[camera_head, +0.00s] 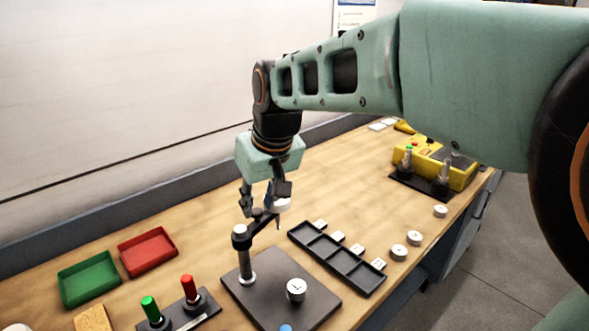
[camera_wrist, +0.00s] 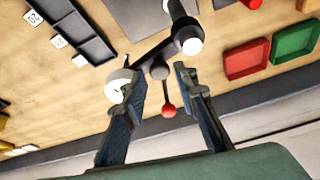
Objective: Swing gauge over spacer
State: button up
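The gauge (camera_head: 283,204) has a white round dial and sits at the end of a dark swing arm (camera_head: 262,226) on an upright metal post (camera_head: 246,265). In the wrist view the gauge dial (camera_wrist: 118,88) is partly covered by the left finger. A red ball knob (camera_wrist: 169,110) hangs between the fingers, with gaps on both sides. My gripper (camera_head: 264,208) is open over the arm's outer end. In the wrist view my gripper's fingertips (camera_wrist: 154,72) are well apart. A white round piece with a dark mark, likely the spacer (camera_head: 296,290), sits on the dark base plate (camera_head: 262,308), away from the gauge.
A black compartment tray (camera_head: 335,260) with white labels lies right of the post. Several white discs (camera_head: 414,238) lie beyond it. Green (camera_head: 88,278) and red (camera_head: 147,252) trays are at left, near a stand with green and red pegs (camera_head: 189,288). A yellow device (camera_head: 440,163) stands far right.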

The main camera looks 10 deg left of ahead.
jog(key=shift+b+x, duration=0.35)
jog(key=shift+x, duration=0.5)
jog(key=shift+c, duration=0.5)
grip_shut()
